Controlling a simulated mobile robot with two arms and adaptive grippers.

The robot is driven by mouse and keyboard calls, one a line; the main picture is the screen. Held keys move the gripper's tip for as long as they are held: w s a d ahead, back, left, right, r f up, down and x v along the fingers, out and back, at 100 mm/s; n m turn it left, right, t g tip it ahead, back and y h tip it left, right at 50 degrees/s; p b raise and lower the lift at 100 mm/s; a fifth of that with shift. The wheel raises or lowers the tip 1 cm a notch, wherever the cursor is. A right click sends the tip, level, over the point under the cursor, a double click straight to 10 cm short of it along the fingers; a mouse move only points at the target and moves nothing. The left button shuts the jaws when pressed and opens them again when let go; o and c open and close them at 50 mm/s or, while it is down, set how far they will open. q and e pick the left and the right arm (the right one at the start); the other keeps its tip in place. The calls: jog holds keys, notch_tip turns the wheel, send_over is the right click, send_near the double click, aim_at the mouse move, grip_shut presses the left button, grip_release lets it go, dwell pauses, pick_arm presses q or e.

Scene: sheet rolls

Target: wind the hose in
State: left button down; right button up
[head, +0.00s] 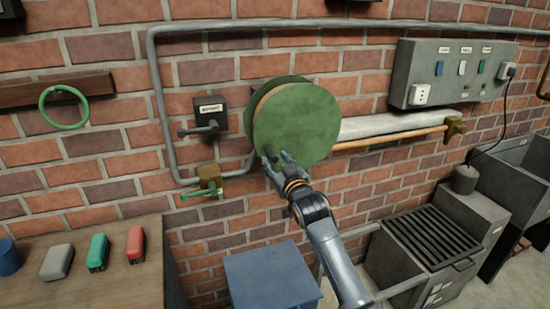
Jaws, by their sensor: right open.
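A round green reel (300,125) is mounted on the brick wall, with a tan band showing between its two discs. A small dark handle (269,153) sticks out low on the left of its front disc. My right gripper (276,158) is open at this handle; I cannot tell whether it touches it. A tan hose-like length (390,138) runs right from behind the reel to a brown block (455,127) on the wall. My left gripper is not in view.
A grey pipe (158,100) bends around the reel's left side, near a lever box (208,115) and a brass tap (209,178). A blue box (272,276) stands below. A grill (430,240) and a wooden table (110,270) flank it.

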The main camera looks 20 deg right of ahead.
jog(key=shift+w, duration=0.65)
grip_shut()
jog(key=shift+r, duration=0.1)
